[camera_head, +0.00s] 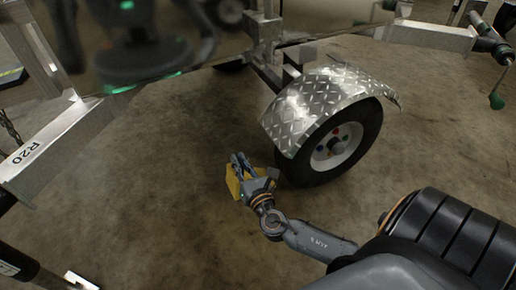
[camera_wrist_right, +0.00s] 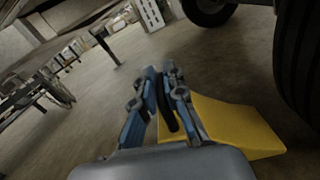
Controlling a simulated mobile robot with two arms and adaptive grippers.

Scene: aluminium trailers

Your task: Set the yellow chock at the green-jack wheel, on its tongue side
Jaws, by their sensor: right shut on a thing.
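The yellow chock (camera_head: 233,181) is in my right gripper (camera_head: 241,165), to the left of the near trailer wheel (camera_head: 364,150). In the right wrist view the chock (camera_wrist_right: 232,128) lies to the right of the shut fingers (camera_wrist_right: 165,90), its sloped end towards the dark tyre (camera_wrist_right: 303,65). A floor gap shows between chock and tyre in the head view. I cannot tell whether the chock touches the floor. A jack with a green handle (camera_head: 496,101) is at the upper right. My left gripper cannot be made out.
A silver tread-plate fender (camera_head: 325,95) covers the wheel's top. A trailer beam marked R20 (camera_head: 50,150) crosses the left side. Another wheel (camera_wrist_right: 208,8) shows at the top of the wrist view. The brown floor left of the chock is clear.

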